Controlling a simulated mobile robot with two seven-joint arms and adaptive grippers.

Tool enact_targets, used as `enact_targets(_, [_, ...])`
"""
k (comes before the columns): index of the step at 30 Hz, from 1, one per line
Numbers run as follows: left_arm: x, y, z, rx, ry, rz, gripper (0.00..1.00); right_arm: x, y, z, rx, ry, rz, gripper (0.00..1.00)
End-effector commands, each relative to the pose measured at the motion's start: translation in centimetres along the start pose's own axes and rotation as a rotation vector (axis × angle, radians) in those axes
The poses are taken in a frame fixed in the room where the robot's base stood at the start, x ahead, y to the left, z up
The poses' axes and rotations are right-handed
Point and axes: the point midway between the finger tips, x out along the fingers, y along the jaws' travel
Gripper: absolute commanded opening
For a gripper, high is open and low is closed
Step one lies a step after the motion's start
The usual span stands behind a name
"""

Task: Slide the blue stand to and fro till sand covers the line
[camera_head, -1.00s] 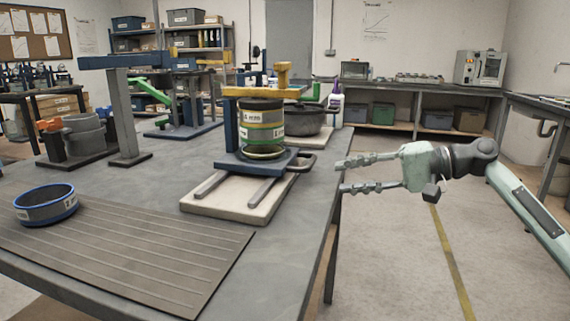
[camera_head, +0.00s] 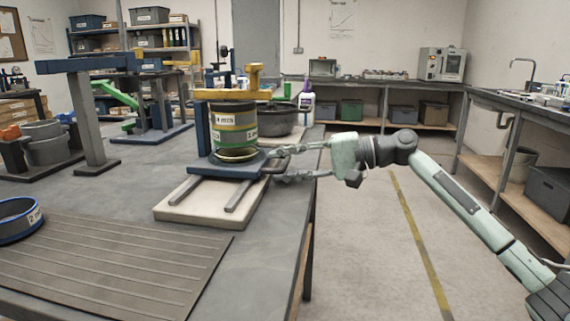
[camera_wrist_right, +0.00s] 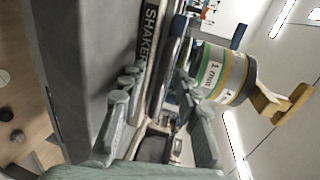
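The blue stand (camera_head: 226,168) sits on two grey rails over a pale base plate (camera_head: 185,207) near the table's right edge. It carries a stack of banded sieves (camera_head: 232,128) under a yellow top bar (camera_head: 228,95). A dark handle (camera_head: 270,166) sticks out on the stand's right side. My right gripper (camera_head: 275,164) is open, its fingers reaching in from the right on either side of the handle. The wrist view shows both fingers apart (camera_wrist_right: 160,115), with the sieves (camera_wrist_right: 222,74) beyond. I cannot make out sand or a line. My left gripper is out of view.
A blue-rimmed sieve (camera_head: 16,220) lies at the left by a grooved mat (camera_head: 100,262). A dark pot (camera_head: 278,118) and a spray bottle (camera_head: 305,102) stand behind the stand. A tall blue-topped frame (camera_head: 92,115) stands at the left. The floor to the right is open.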

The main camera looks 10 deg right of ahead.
Motion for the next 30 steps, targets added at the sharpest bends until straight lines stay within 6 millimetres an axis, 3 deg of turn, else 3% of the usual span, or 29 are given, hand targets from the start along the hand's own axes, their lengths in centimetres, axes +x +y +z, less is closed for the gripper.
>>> enact_targets(6, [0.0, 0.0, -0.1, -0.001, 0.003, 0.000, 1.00, 0.0, 0.0, 0.0, 0.000, 0.000, 0.000, 0.32])
enact_targets(14, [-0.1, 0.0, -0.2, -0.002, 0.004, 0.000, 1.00, 0.0, 0.0, 0.0, 0.000, 0.000, 0.000, 0.00])
enact_targets(28, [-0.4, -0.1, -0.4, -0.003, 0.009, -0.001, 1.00, 0.0, 0.0, 0.3, 0.001, -0.001, 0.001, 0.00])
enact_targets(30, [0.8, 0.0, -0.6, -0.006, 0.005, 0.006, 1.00, 0.0, -0.1, 0.8, 0.002, -0.003, 0.001, 0.00])
